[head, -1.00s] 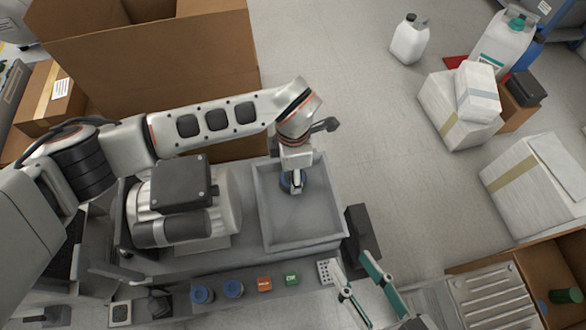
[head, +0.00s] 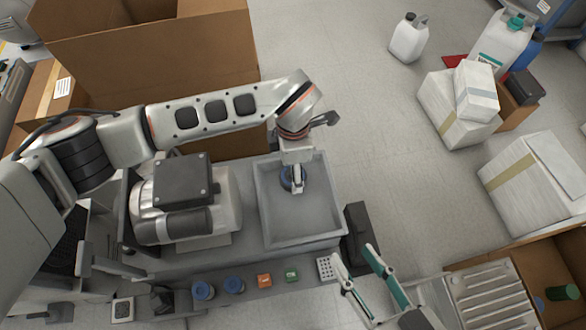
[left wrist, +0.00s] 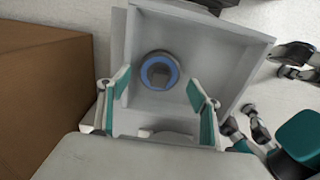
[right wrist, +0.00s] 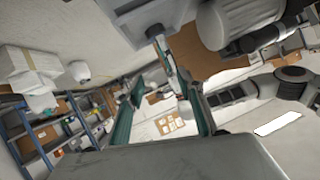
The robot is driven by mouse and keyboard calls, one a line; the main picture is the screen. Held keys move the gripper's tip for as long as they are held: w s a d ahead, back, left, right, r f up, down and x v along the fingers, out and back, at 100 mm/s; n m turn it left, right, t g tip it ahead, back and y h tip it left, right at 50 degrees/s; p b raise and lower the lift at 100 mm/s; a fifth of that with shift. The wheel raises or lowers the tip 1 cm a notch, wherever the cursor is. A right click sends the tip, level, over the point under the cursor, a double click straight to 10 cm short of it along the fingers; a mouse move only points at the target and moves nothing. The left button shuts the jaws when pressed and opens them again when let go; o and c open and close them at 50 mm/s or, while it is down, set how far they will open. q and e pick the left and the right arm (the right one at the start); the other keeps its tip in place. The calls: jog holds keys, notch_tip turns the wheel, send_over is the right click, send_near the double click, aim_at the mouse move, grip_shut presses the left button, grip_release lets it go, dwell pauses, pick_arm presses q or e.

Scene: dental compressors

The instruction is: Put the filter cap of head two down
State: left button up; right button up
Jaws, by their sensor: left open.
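The filter cap (head: 286,183), dark grey with a blue ring, lies in the grey tray (head: 322,230). In the left wrist view the cap (left wrist: 160,71) rests ring side up on the tray floor. My left gripper (left wrist: 157,95) is open above the tray, its fingertips apart on either side of the view and not touching the cap. In the head view the left gripper (head: 297,185) partly covers the cap. My right gripper (head: 357,252) is open and empty at the tray's lower right.
A compressor with a dark box on top (head: 180,182) stands left of the tray. Two blue round parts (head: 203,290), an orange block (head: 264,281) and a green block (head: 291,275) line the front ledge. A large cardboard box (head: 150,60) stands behind.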

pick_arm(q)
jog(key=r, duration=0.1)
jog(key=r+p, duration=0.1)
jog(key=r, duration=0.3)
jog(key=shift+w+r, duration=0.2)
jog(key=shift+w, duration=0.1)
jog(key=r, duration=0.1)
jog(key=r+p, duration=0.1)
jog(key=r, duration=0.1)
jog(key=r+p, duration=0.1)
jog(key=r, duration=0.1)
jog(key=shift+s+r, duration=0.15)
jog(key=shift+s, duration=0.1)
pick_arm(e)
jog(key=d+n, duration=0.1)
jog(key=d, duration=0.1)
jog(key=d+n+h, duration=0.1)
jog(key=d, duration=0.1)
jog(key=shift+f+n+g, duration=0.25)
jog(key=shift+n+g, duration=0.05)
jog(key=shift+g, duration=0.1)
